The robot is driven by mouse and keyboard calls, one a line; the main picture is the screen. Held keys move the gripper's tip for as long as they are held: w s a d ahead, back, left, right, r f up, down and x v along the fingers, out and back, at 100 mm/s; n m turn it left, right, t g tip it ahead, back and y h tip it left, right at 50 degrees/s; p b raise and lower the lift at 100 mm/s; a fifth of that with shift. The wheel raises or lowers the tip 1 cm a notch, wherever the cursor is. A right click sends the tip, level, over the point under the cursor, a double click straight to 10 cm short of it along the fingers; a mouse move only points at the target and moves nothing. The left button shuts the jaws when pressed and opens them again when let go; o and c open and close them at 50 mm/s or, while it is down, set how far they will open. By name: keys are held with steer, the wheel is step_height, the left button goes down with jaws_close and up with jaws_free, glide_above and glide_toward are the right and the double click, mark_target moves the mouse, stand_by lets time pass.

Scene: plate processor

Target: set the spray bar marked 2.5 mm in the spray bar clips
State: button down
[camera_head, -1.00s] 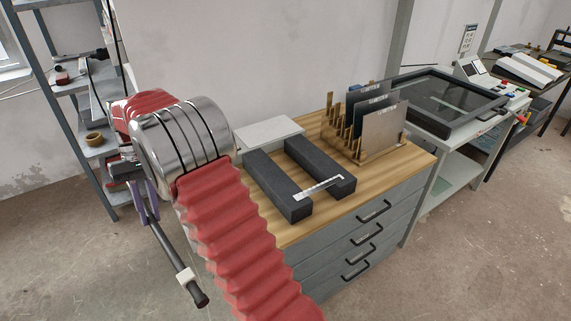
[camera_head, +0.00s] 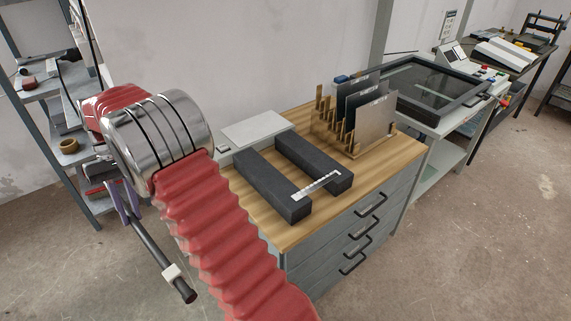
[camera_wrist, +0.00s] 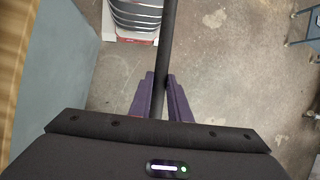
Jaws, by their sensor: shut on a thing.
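A dark, thin bar (camera_head: 153,243) with a white tag (camera_head: 172,272) near its lower end slants down from my gripper (camera_head: 122,203) in the head view. The purple jaws are shut on it. The wrist view shows the bar (camera_wrist: 168,40) running upward between the jaws of my gripper (camera_wrist: 163,95). No size mark can be read on the bar or its tag. I cannot make out any spray bar clips in either view.
A wooden-topped drawer cabinet (camera_head: 283,229) bears two dark blocks with a pale strip (camera_head: 317,186) across them, and a rack of plates (camera_head: 373,127). A grey shelf unit (camera_head: 38,92) stands at left. A glass-topped unit (camera_head: 440,118) stands at right. Open floor lies front right.

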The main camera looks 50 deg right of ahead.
steer(key=shift+a, duration=0.1)
steer(key=s+d+m+t+y, duration=0.25)
steer(key=d+m+t, duration=0.35)
steer(key=d+m, duration=1.4)
steer(key=s+d+r+m+t+h, duration=0.1)
steer(key=s+d+m, duration=0.3)
steer(key=d, duration=0.9)
steer(key=s+d+r+m+t+h, duration=0.1)
steer(key=s+d+m+h, duration=0.3)
steer(key=s+d, duration=0.4)
steer(key=d+t, duration=0.1)
steer(key=d, duration=0.5)
steer(key=shift+s+r+t, duration=0.35)
steer(key=shift+t, duration=0.05)
step_height(320, 180, down, 6)
steer(key=shift+f, duration=0.15)
steer(key=shift+a, duration=0.1)
